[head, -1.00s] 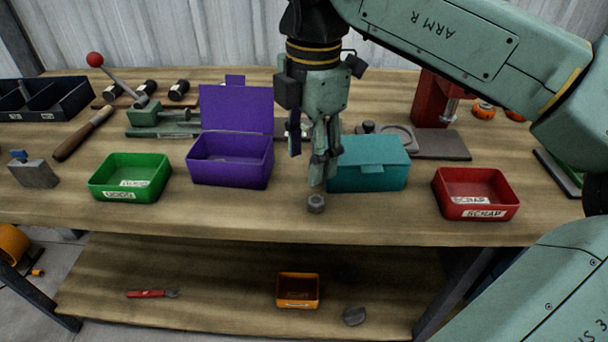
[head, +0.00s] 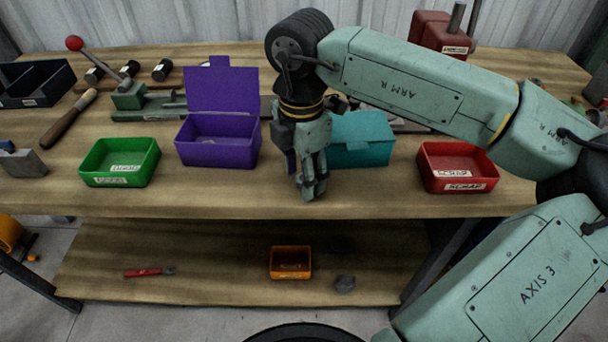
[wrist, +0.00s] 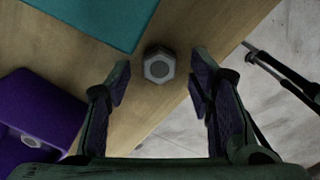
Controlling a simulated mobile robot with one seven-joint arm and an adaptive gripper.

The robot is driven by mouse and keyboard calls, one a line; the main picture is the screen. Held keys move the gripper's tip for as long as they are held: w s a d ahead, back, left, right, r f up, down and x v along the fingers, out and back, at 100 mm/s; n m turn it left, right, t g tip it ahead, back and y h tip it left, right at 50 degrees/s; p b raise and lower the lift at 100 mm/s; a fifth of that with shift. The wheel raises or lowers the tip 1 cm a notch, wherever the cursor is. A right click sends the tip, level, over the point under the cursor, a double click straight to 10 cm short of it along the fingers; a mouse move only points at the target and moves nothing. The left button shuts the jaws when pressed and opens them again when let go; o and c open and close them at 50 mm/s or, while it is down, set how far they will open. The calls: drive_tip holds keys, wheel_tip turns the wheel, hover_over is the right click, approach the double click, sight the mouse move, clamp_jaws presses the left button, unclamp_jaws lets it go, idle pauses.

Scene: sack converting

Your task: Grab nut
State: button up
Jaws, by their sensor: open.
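A grey hexagonal nut (wrist: 158,65) with a round face lies on the wooden bench top in the wrist view. My gripper (wrist: 159,82) is open, with one finger on each side of the nut's line and the nut just ahead between the tips. I cannot tell whether either finger touches it.
An open purple box (head: 218,155) stands left of my gripper, with a small round piece (wrist: 29,141) inside. A green bin (head: 120,175) is further left and a red scrap bin (head: 458,186) is right. The bench edge is close.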

drive_tip(key=shift+f, duration=0.1)
drive_tip(key=shift+c, duration=0.3)
clamp_jaws()
